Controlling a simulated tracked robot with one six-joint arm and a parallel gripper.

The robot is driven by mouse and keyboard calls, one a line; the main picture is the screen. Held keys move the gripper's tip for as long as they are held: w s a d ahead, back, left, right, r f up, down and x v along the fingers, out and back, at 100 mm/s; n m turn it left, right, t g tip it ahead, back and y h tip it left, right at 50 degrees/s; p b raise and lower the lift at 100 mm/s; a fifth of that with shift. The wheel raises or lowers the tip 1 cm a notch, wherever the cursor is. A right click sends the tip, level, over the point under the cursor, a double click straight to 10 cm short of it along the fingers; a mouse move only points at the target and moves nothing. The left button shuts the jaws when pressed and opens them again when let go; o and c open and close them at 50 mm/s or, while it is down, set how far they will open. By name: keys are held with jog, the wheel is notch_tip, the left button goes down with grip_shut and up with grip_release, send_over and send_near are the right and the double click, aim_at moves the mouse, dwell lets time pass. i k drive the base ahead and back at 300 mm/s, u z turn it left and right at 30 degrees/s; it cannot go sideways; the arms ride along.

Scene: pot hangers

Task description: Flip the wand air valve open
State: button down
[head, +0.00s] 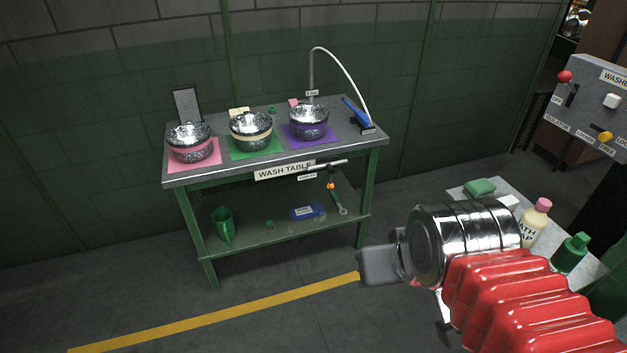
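The wash table (375,143) stands against the green wall. A pale horizontal pipe fitting (325,166) sits at its front edge, right of the WASH TABLE sign, with a small unreadable label and an orange part (331,186) hanging below. It may be the wand air valve, but its lever position is too small to tell. A blue wand (357,115) rests at the table's right end, by a curved pale hose (340,62). My gripper (376,266) is in the lower right foreground, apart from the table. Its fingers are seen nearly edge-on, so their opening is unclear.
Three speckled pots stand on pink (207,158), green (259,153) and purple (318,137) mats. A lower shelf holds a green jug (223,224) and a blue packet (307,212). Bottles (537,220) stand on a side table at right, below a control panel (590,118). Floor before the table is clear.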

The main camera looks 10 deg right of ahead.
aim_at(330, 185)
jog(key=u, duration=0.2)
jog(key=i, duration=0.75)
jog(key=u, duration=0.7)
jog(key=i, duration=0.65)
jog(key=u, duration=0.65)
jog(key=i, duration=0.5)
jog(key=u, duration=0.25)
